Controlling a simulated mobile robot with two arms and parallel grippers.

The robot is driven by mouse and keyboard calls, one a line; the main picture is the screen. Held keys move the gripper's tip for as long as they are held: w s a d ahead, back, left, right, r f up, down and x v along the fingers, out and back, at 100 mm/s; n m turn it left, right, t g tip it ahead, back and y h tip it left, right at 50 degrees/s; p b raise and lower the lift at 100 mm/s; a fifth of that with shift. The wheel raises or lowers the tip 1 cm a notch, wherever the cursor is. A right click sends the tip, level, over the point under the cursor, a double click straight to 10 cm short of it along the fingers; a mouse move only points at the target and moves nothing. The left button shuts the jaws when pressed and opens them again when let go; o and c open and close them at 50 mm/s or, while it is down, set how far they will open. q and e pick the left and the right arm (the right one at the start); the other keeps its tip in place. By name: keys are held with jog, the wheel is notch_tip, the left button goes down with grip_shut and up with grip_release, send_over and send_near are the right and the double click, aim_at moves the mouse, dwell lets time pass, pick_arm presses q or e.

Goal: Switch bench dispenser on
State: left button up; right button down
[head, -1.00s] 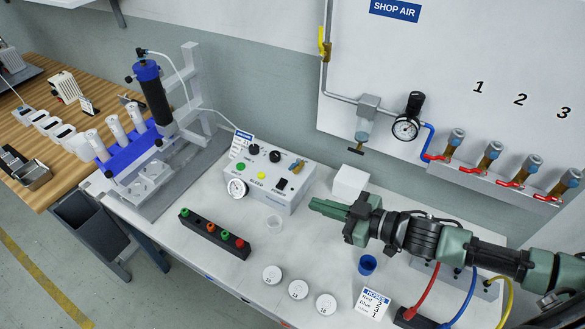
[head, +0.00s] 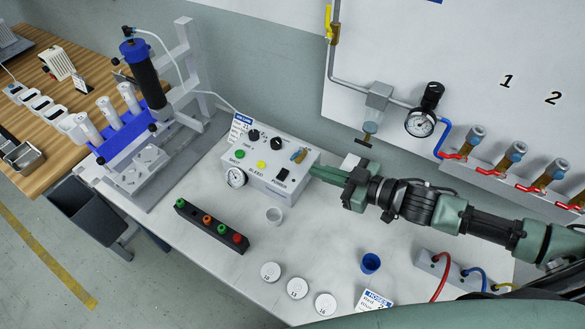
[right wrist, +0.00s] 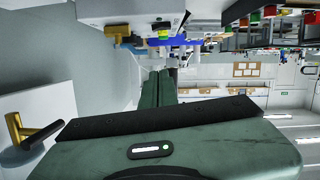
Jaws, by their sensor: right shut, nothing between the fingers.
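Whether the tips touch the box cannot be told. In the right wrist view the shut fingers (right wrist: 157,88) point toward the dispenser (right wrist: 130,12), which shows at the top. My left gripper is not in view.
A black rack (head: 211,227) with coloured caps, a clear cup (head: 273,215), white round lids (head: 297,288) and a blue cup (head: 370,263) stand in front. A syringe stand (head: 160,100) is at left. The gauge and pipes (head: 418,123) are on the wall behind.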

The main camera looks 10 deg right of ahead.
jog(key=p, duration=0.2)
send_over(292, 178)
jog(key=shift+s+a+f, duration=0.1)
jog(key=shift+a+f, duration=0.15)
jog(key=shift+f, duration=0.55)
notch_tip(292, 178, down, 3)
jog(key=shift+d, duration=0.15)
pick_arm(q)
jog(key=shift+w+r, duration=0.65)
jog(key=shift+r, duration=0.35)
pick_arm(e)
jog(key=shift+d+f, duration=0.1)
jog(key=shift+f, duration=0.55)
